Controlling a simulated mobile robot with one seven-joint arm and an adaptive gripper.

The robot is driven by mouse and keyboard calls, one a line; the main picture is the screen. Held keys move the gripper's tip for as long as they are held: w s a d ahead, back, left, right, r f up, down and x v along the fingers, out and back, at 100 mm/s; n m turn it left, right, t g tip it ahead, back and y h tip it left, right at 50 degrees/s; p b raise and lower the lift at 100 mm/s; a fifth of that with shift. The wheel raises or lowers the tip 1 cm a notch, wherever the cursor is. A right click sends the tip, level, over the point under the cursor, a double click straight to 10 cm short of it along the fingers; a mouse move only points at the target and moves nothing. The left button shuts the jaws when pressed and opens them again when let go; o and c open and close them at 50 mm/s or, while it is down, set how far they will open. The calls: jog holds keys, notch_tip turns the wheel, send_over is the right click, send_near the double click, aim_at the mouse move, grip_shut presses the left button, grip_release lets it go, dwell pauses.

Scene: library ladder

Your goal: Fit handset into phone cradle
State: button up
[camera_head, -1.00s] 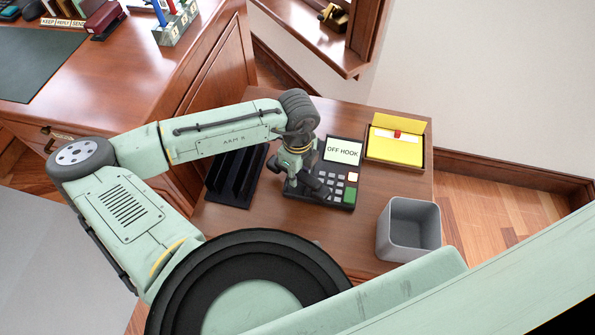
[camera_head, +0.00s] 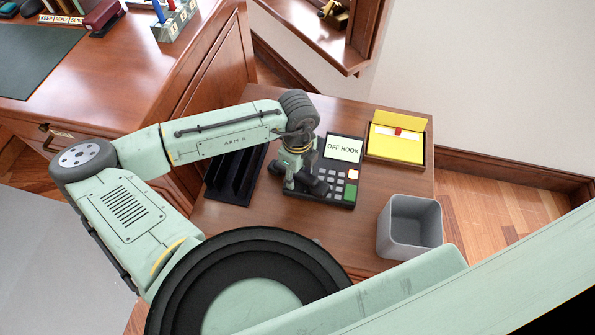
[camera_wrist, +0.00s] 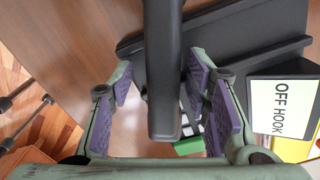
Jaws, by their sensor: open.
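The desk phone (camera_head: 342,191) sits on the small wooden table, with a keypad and a tilted screen (camera_head: 343,149) that reads "OFF HOOK". The screen also shows at the right of the wrist view (camera_wrist: 285,108). The black handset (camera_wrist: 163,75) runs down the middle of the wrist view, between my gripper's purple-padded fingers. My gripper (camera_wrist: 165,92) is open, with visible gaps between its fingers and the handset. In the head view my gripper (camera_head: 303,182) is over the phone's left side. My arm and gripper hide much of the handset and cradle there, so its seating cannot be told.
A black slotted rack (camera_head: 232,178) stands left of the phone. A yellow note box (camera_head: 398,140) is behind it to the right. A grey open bin (camera_head: 410,228) stands at the front right. A large desk (camera_head: 130,80) is at the upper left.

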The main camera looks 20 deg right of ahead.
notch_tip(320, 180, up, 13)
dwell(0.6)
jog(key=shift+r, duration=0.1)
